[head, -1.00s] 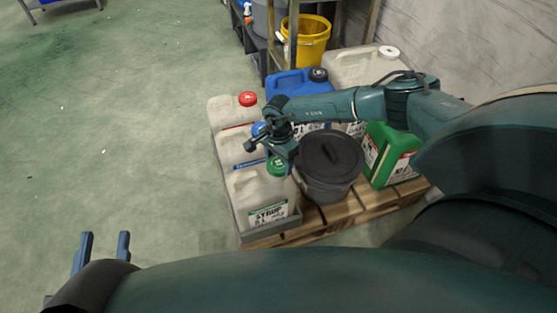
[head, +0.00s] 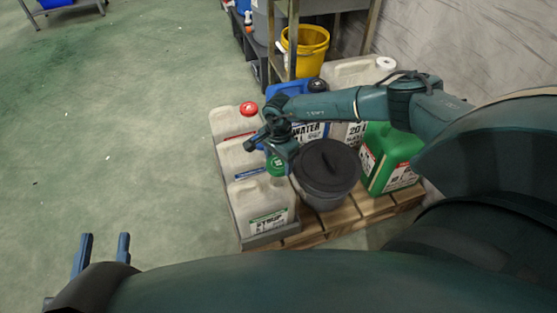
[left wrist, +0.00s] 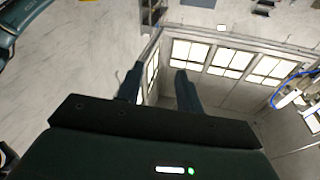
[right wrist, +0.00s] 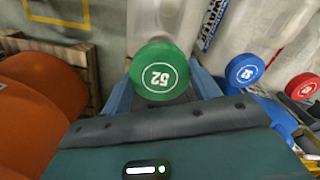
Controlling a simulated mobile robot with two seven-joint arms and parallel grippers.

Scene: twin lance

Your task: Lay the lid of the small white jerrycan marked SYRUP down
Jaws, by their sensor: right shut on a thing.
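The small white jerrycan marked SYRUP (head: 258,208) stands at the near left corner of the pallet. Its green lid (head: 277,166) is held by my right gripper (head: 279,158), just above the jerrycan's top. In the right wrist view the green lid (right wrist: 159,70), marked 52, sits between the two fingers. The jerrycan's mouth is not clear in the head view, with the lid and gripper near it. My left gripper (head: 104,252) is open and empty over the floor, away from the pallet; its parted fingers (left wrist: 158,88) show in the left wrist view.
The wooden pallet (head: 345,218) also holds a dark lidded bucket (head: 326,178), a green jerrycan (head: 388,160), and white jerrycans, one with a red lid (head: 249,108). A blue lid (right wrist: 244,68) shows in the right wrist view. A yellow bucket (head: 306,50) stands behind. Floor at left is clear.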

